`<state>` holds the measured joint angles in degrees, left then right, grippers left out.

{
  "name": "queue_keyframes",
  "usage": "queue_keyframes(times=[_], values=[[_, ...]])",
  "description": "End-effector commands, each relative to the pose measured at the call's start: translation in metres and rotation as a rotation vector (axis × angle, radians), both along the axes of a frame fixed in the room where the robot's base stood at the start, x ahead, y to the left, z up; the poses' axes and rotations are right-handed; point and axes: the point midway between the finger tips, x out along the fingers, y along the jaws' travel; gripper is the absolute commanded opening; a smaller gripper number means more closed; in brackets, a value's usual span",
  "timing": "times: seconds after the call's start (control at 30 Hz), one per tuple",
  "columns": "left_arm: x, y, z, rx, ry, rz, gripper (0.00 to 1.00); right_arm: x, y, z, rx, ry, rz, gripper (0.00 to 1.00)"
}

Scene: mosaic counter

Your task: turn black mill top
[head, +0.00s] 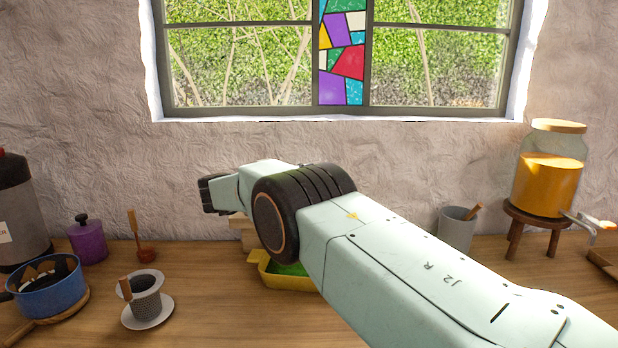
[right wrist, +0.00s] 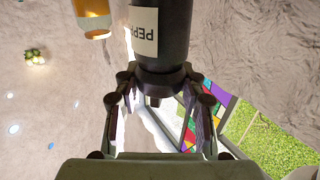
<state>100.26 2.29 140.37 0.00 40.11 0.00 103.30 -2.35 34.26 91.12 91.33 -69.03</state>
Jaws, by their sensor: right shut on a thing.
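The black mill (right wrist: 172,30) with a pale label reading "PEP…" shows in the right wrist view, running up out of the top edge. My right gripper (right wrist: 156,80) is shut on the near end of the mill, a finger on each side of its dark top. In the head view my right arm comes in from the right and crosses the middle of the counter. The mill and the right fingers cannot be made out there. My left gripper is in neither view.
On the counter stand a blue pot (head: 45,292), a purple jar (head: 87,242), a cup on a saucer (head: 148,318), a yellow-green tray (head: 262,272) partly behind my arm, a grey cup (head: 456,230) and an orange dispenser (head: 548,180). Bare wood lies at the left middle.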

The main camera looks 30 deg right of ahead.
Motion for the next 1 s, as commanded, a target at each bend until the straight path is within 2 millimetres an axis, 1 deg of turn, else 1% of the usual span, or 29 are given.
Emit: queue_keyframes(times=[0.03, 0.57, 0.6, 0.87, 1.0], values=[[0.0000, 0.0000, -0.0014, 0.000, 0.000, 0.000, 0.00, -0.0004, -0.0005, -0.0028, 0.002, 0.003, -0.005, 0.09], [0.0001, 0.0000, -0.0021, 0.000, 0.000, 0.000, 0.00, -0.0007, -0.0007, -0.0016, 0.001, 0.003, -0.013, 0.09], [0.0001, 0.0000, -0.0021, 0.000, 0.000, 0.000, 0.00, -0.0007, -0.0007, -0.0015, 0.001, 0.003, -0.013, 0.43], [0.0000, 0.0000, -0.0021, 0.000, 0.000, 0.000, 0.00, -0.0004, -0.0005, -0.0006, 0.000, 0.001, -0.012, 0.65], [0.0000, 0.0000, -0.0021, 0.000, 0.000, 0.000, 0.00, -0.0002, -0.0003, -0.0003, 0.000, 0.000, -0.011, 0.65]])
